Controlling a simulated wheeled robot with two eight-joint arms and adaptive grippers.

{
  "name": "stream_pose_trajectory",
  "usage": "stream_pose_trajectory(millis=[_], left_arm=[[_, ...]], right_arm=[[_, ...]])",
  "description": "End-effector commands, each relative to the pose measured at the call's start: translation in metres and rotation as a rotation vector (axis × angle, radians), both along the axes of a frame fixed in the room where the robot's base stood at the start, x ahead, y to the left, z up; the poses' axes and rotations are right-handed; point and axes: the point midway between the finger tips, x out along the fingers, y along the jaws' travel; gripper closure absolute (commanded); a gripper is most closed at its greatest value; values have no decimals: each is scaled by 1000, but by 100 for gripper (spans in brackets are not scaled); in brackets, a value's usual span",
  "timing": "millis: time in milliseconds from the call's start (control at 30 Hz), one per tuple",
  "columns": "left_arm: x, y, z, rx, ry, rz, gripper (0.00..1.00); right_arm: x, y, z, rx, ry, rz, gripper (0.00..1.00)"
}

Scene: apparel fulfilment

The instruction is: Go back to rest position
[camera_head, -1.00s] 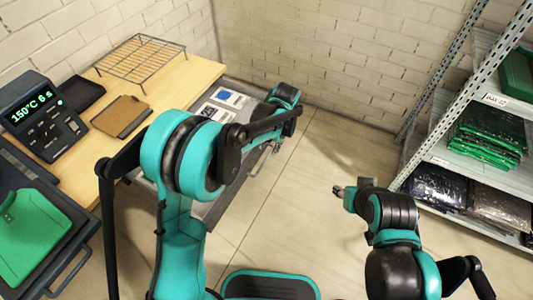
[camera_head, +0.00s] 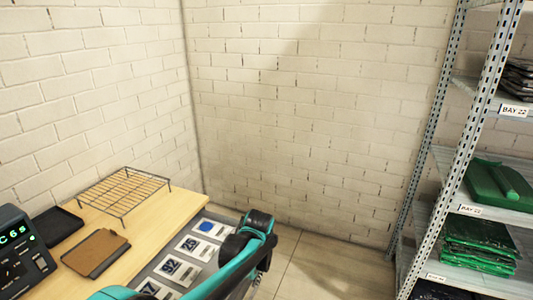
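The teal and black forearm of my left arm reaches in from the bottom edge, over the table's right side. My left gripper (camera_head: 258,277) hangs below the black wrist beside the grey tray of printed cards. It is small, dark and partly hidden by the arm, so its opening is unclear. I see nothing held in it. My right arm and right gripper are out of view.
The wooden table (camera_head: 150,235) holds a wire rack (camera_head: 124,190), a brown pad (camera_head: 96,251), a black tray (camera_head: 53,228) and a control unit (camera_head: 20,258). The card tray (camera_head: 150,273) adjoins it. Metal shelving (camera_head: 463,150) with green bags (camera_head: 478,245) stands right. Floor (camera_head: 318,262) between is clear.

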Motion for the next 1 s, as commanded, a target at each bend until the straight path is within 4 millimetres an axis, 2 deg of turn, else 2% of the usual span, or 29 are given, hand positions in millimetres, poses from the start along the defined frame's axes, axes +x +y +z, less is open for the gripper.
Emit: stream_pose_trajectory(millis=[100, 200, 400, 533, 700, 800, 1000], left_arm=[[-28, 27, 33, -43, -66, 39, 69], [-53, 46, 55, -82, -129, 74, 69], [-108, 80, 81, -152, -260, 147, 69], [-145, 97, 85, -192, -347, 194, 69], [-182, 112, 80, -234, -448, 249, 69], [-195, 116, 74, -250, -489, 273, 69], [-204, 120, 70, -262, -523, 290, 69]], right_arm=[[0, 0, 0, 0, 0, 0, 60], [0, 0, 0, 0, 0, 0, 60], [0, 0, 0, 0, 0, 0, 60], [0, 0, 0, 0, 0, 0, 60], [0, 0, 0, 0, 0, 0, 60], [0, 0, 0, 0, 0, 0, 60], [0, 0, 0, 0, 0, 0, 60]])
